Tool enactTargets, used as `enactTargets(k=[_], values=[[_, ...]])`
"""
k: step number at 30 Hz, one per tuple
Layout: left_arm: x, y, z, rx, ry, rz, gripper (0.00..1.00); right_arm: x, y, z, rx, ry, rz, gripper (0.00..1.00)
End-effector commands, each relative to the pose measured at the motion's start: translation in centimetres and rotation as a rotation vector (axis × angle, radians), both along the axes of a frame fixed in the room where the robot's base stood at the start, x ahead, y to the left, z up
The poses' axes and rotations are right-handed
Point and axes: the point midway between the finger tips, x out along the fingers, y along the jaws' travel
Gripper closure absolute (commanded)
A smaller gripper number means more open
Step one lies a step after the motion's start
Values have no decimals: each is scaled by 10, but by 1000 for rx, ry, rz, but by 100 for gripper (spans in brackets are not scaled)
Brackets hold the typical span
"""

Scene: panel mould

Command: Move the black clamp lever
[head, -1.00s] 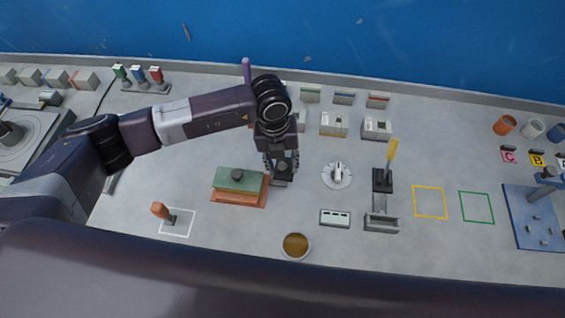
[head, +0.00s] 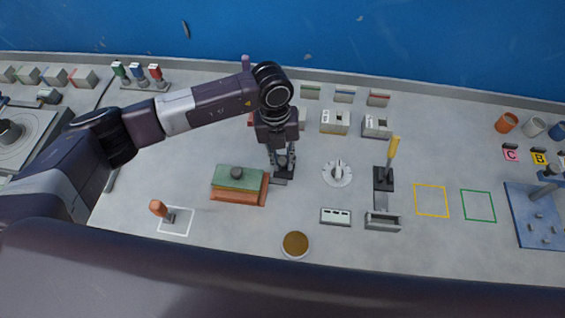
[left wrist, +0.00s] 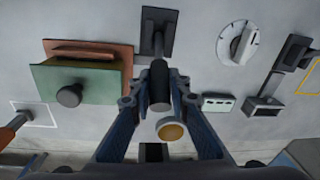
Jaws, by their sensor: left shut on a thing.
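The black clamp lever (left wrist: 159,82) stands between the fingers of my left gripper (left wrist: 160,102) in the left wrist view. Its dark base plate (left wrist: 157,22) lies on the table behind it. My left gripper is shut on the lever's dark cylindrical grip. In the head view my left gripper (head: 281,158) points down at the lever, just right of the green and brown block; the fingers partly hide the lever. My right gripper is not in view.
The green block with a dark knob (head: 236,175) sits close on the left. A white dial (head: 338,174) and a yellow-handled lever (head: 393,148) stand to the right. A brown-filled bowl (head: 295,244) and a slotted white box (head: 336,216) lie nearer. Yellow and green outlined squares are empty.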

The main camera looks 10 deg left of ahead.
Motion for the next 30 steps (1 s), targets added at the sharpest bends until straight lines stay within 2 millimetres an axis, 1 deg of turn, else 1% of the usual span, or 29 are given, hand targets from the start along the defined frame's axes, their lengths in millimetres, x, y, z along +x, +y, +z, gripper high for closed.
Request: enactTargets(k=[1,15,30], values=[[5,-1,-1,-1,18,2,100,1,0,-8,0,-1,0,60],[30,-1,4,-2,278,2,100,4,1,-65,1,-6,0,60],[45,0,7,-1,425,3,100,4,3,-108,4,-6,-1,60]])
